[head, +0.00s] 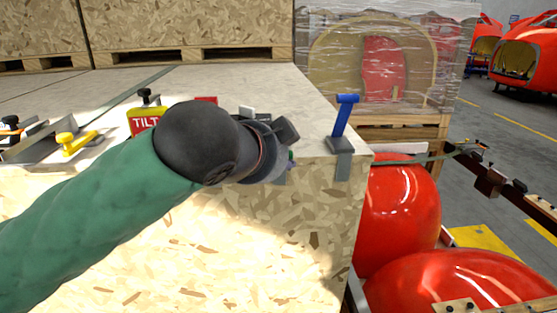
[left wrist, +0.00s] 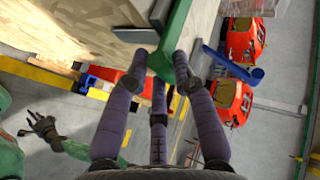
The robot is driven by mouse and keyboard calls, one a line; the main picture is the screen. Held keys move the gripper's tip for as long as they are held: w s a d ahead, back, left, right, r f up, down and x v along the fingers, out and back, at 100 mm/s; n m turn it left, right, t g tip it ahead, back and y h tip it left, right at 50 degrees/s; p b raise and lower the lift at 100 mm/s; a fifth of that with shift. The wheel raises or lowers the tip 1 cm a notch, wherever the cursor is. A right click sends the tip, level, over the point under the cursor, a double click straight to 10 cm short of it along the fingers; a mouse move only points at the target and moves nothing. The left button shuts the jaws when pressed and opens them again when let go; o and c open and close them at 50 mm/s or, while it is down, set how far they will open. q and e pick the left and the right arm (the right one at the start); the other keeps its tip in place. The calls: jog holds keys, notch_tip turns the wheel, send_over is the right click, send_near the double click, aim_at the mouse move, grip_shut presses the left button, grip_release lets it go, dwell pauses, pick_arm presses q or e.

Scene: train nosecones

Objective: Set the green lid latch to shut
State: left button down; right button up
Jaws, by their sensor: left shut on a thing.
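The green lid latch (left wrist: 172,42) is a long green bar at the top middle of the left wrist view. My left gripper (left wrist: 161,66) has purple-grey fingers on both sides of its lower end and is shut on it. In the head view my left gripper (head: 285,150) is at the crate's front top edge, mostly behind my dark wrist. There the green latch is hidden, so its angle cannot be read. My right gripper (left wrist: 44,128) shows small at the left of the left wrist view, with fingers spread and empty, away from the latch.
A blue latch (head: 342,117) stands upright at the crate's right corner, close to my left gripper. A yellow latch (head: 76,143) is at the left. A red and yellow TILT label (head: 146,120) lies near my wrist. Red nosecones (head: 405,215) stand right of the wooden crate (head: 330,210).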

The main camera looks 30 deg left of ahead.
pick_arm(q)
jog(key=shift+f, duration=0.15)
jog(key=c, duration=1)
grip_release()
jog(key=v, duration=1.2)
jog(key=shift+w, duration=0.1)
